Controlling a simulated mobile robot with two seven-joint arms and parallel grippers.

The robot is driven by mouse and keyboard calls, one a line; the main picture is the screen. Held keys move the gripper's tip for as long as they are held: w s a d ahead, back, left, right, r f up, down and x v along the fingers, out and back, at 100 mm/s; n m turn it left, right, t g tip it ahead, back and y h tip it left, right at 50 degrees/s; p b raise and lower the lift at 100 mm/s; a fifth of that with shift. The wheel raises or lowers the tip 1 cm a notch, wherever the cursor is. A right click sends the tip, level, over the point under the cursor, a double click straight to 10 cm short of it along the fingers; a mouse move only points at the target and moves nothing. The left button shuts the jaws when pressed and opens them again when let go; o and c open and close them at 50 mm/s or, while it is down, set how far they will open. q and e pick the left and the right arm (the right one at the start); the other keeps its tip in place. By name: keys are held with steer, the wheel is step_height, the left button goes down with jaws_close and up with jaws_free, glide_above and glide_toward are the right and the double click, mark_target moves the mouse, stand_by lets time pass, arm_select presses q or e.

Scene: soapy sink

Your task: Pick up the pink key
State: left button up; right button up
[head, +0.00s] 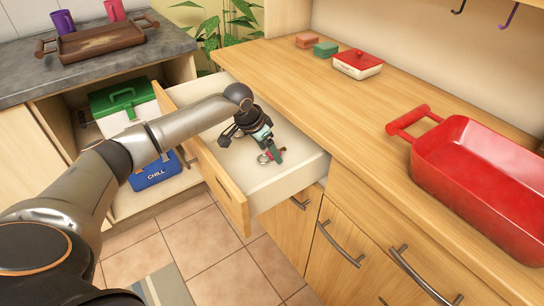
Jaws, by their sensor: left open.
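My left arm reaches in from the left, and my left gripper (250,143) is over the open drawer (300,167), pointing down into it. The gripper is open. A small pinkish-red item that looks like the pink key (268,156) lies on the drawer floor close to the fingers, with a metallic ring-like part. A small green piece beside it is too small to make out. The gripper partly hides this spot, and I cannot tell whether a finger touches the key. My right gripper is not in view.
The wooden counter (310,90) overhangs the drawer on the right, carrying a red tray (480,170), a red-lidded dish (358,64) and sponges (325,49). A shelf at left holds a green-lidded box (124,100) and a blue CHILL box (155,171). A brown tray (100,41) stands above.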

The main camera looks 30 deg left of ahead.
arm_select(q)
jaws_close()
stand_by(0.7)
